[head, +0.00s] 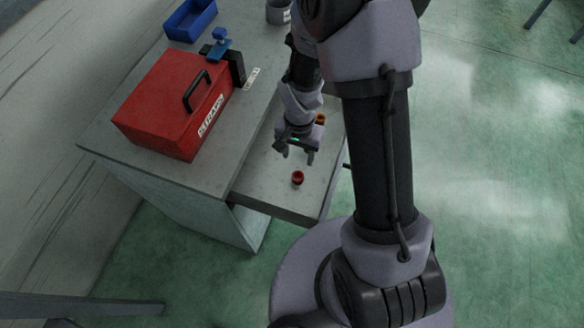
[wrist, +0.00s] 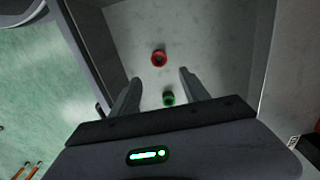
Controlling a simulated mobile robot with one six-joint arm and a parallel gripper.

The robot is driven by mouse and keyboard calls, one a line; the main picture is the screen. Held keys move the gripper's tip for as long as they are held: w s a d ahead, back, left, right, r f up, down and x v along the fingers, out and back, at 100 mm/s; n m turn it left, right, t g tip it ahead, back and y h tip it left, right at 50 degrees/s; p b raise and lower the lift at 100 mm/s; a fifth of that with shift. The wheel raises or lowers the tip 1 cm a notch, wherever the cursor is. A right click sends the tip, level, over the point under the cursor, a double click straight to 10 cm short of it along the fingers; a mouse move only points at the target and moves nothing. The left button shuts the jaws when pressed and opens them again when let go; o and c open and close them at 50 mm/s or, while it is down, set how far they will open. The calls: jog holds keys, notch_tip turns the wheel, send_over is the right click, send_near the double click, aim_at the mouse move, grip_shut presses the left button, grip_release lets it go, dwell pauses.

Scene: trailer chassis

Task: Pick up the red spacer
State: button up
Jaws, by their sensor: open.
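The red spacer (head: 297,178) is a small ring on the floor of the pulled-out drawer (head: 255,198). In the wrist view the red spacer (wrist: 158,58) lies just beyond the fingertips, roughly centred between them. My gripper (head: 297,156) is over the drawer, fingers pointing down, open and empty. In the wrist view my gripper (wrist: 158,78) shows its two fingers apart, not touching the red spacer. A similar green spacer (wrist: 168,98) lies between the fingers, nearer the palm in the picture.
An orange-red piece (head: 320,118) shows deeper in the drawer area, partly hidden by my arm. On the cabinet top stand a red toolbox (head: 165,105), a blue clamp (head: 221,45), a blue bin (head: 190,20) and a grey cup (head: 278,12). Drawer walls (wrist: 258,70) border the spacers.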

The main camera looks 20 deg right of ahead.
jog(key=b, duration=0.2)
send_over(298, 175)
jog(key=f, duration=0.7)
jog(key=shift+s+a, duration=0.15)
jog(key=shift+s, duration=0.1)
jog(key=f+b, duration=0.2)
jog(key=f, duration=0.3)
jog(key=shift+s+f, duration=0.2)
jog(key=shift+r, duration=0.15)
grip_shut()
